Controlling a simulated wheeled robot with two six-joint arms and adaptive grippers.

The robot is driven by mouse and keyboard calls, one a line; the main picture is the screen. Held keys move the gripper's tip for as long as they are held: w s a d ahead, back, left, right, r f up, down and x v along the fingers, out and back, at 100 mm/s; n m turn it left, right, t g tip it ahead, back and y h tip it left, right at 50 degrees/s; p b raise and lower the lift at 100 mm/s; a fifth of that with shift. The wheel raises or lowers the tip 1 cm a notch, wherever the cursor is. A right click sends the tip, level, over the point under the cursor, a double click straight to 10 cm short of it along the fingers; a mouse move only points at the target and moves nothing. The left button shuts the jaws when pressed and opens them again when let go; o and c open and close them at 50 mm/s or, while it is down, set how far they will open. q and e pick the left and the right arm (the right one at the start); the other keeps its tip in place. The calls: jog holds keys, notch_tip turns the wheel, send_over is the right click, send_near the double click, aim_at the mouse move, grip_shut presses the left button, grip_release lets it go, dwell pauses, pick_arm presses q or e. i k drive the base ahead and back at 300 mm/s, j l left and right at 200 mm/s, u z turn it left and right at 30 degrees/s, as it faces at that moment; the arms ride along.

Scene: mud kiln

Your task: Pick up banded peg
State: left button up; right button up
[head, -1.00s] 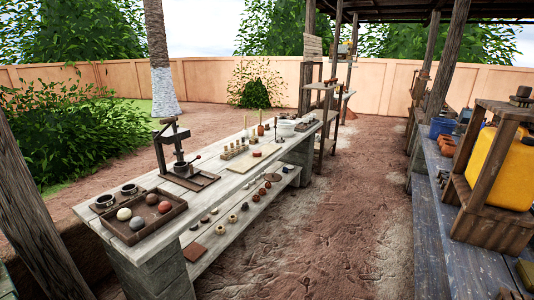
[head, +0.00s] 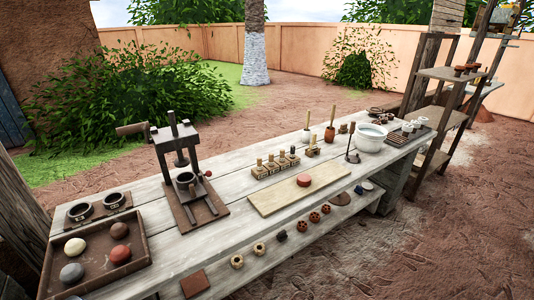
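On the long pale table (head: 235,212) stands a light wooden rack (head: 276,166) with several short pegs upright in it. A similar small block (head: 312,150) with an upright piece stands to its right. These are too small to tell whether any peg has bands, so I cannot single out the banded peg. Neither of my grippers is in view.
A dark press (head: 185,175) stands left of the rack. A tray of balls (head: 96,255) is at the near left. A flat board (head: 270,201) with a red disc (head: 304,180) lies in front of the rack. A white bowl (head: 371,137) stands farther right.

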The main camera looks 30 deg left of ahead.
aim_at(259, 160)
jog(key=i+l+u, duration=0.45)
jog(key=u, duration=0.15)
jog(key=i+l+u, duration=0.6)
jog(key=l+u, duration=0.3)
jog(key=l, duration=0.15)
jog(key=i+l+u, duration=0.1)
jog(key=l+u, duration=0.2)
jog(key=l, duration=0.15)
jog(key=l+u, duration=0.3)
jog(key=l, duration=0.15)
jog(key=i, duration=0.05)
